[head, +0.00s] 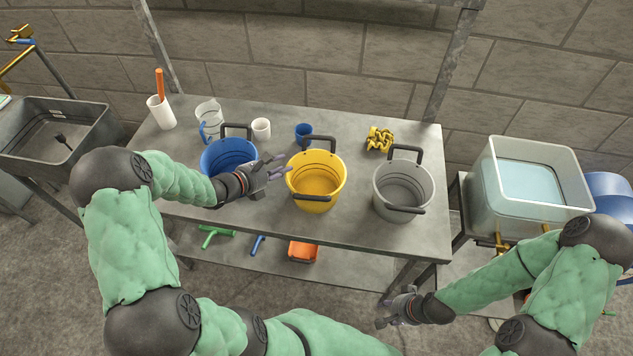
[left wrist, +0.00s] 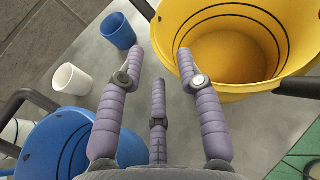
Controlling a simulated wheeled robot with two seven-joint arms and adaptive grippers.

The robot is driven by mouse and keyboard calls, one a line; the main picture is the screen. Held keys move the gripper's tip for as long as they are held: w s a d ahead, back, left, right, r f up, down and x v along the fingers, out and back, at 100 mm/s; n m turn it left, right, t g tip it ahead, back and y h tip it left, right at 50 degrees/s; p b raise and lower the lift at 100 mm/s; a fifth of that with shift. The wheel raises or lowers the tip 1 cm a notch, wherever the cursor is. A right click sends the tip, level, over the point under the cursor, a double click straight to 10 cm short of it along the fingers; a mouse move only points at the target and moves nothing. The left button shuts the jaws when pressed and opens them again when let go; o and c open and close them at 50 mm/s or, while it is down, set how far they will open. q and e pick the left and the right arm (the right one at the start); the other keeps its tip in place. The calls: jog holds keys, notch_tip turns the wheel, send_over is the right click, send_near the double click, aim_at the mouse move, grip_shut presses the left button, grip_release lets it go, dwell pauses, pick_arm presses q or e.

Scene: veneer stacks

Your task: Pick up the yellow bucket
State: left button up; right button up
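The yellow bucket (head: 316,195) stands upright on the grey table between a blue and a grey bucket. Its black handle (head: 318,141) shows at the back of its rim. My left gripper (head: 282,165) is at the bucket's left rim, fingers pointing toward it. In the left wrist view the fingers (left wrist: 161,48) are spread with nothing held between them. One fingertip overlaps the yellow bucket (left wrist: 235,75) near its rim; I cannot tell whether it touches. My right gripper (head: 388,312) hangs low in front of the table, away from the buckets; its finger opening is unclear.
The blue bucket (head: 228,156) is beside my left wrist. The grey bucket (head: 403,190) stands right. Behind are a white cup (head: 261,129), a blue cup (head: 303,132) and a yellow coiled item (head: 379,139). A water tub (head: 525,178) stands right of the table (head: 350,230).

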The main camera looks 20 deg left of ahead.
pick_arm(q)
jog(key=b+x, duration=0.1)
jog(key=x, duration=0.4)
jog(key=shift+w+d+f+b, duration=0.1)
jog(key=shift+w+b, duration=0.1)
jog(key=shift+b, duration=0.1)
